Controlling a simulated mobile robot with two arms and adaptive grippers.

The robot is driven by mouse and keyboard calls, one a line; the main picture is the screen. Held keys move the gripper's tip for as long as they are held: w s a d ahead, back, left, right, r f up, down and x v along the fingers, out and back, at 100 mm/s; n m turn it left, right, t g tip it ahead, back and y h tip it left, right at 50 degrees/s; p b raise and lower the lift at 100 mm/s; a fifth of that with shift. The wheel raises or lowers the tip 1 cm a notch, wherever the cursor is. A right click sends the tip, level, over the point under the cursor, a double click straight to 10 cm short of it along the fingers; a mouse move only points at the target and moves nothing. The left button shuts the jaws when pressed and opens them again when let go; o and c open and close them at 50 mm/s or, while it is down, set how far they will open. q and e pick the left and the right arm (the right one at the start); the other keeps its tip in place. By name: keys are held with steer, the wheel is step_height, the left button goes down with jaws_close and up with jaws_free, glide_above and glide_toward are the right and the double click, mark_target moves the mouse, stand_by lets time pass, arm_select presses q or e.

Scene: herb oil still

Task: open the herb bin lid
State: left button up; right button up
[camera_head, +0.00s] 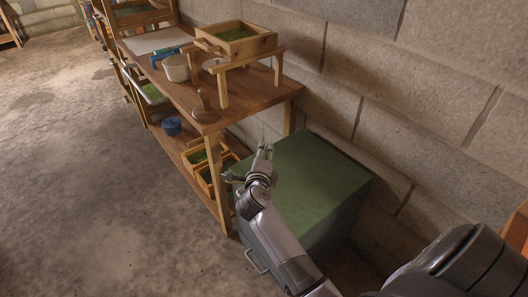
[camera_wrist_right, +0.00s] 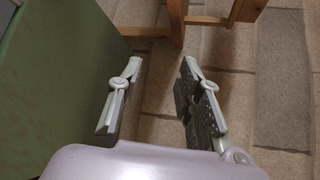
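The herb bin (camera_head: 341,229) is a grey-green box standing on the floor against the stone wall. Its green lid (camera_head: 318,187) lies flat and shut on top. A metal handle (camera_head: 256,262) shows low on the bin's front side. My right gripper (camera_head: 264,151) is at the lid's far left corner, by the shelf, and my forearm hides part of the bin. In the right wrist view, the gripper (camera_wrist_right: 161,80) is open and empty, with the lid (camera_wrist_right: 60,70) just left of its fingers. I cannot tell whether it touches the lid. My left gripper is not in view.
A wooden workbench (camera_head: 265,89) stands close beyond the bin, with a stopper-like wooden piece (camera_head: 205,108), a pot (camera_head: 176,68) and a raised herb tray (camera_head: 236,47). Its lower shelf holds herb boxes (camera_head: 206,180) and a blue pot (camera_head: 171,126). The floor at left is clear.

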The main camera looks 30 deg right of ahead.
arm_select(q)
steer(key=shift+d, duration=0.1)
arm_select(e)
steer(key=v, duration=0.9)
steer(key=shift+s+a, duration=0.2)
steer(key=shift+s, duration=0.05)
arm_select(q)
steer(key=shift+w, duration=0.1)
